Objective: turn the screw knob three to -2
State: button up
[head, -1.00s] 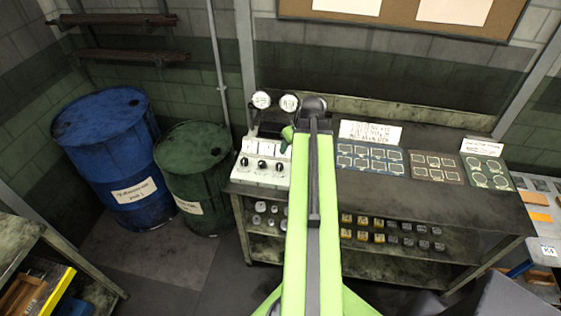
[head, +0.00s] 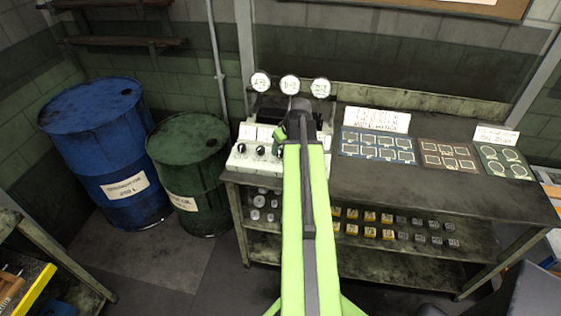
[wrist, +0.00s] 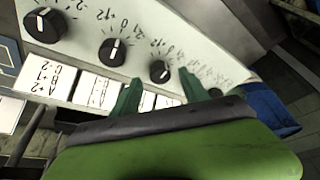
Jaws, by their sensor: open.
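A pale control panel (wrist: 85,65) carries a row of black screw knobs with white pointer lines and printed scales. In the wrist view a large knob (wrist: 44,24) is upper left, a second knob (wrist: 112,51) is near the middle, and a third knob (wrist: 160,71) is right of it. I cannot tell by number which is knob three. My gripper (wrist: 160,92) is open and empty, its green fingers apart and below the knobs in the picture. In the head view my arm hides part of the panel (head: 240,165), and two knobs (head: 260,151) show on its left.
Round gauges (head: 289,84) stand behind the panel. White cards (wrist: 97,90) line the panel's edge. The bench (head: 450,195) holds marked boards (head: 378,147) on the right. A blue barrel (head: 105,150) and a green barrel (head: 190,165) stand on the left.

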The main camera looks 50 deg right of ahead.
jog(key=shift+b+x, duration=0.45)
jog(key=shift+x, duration=0.7)
jog(key=shift+r, duration=0.1)
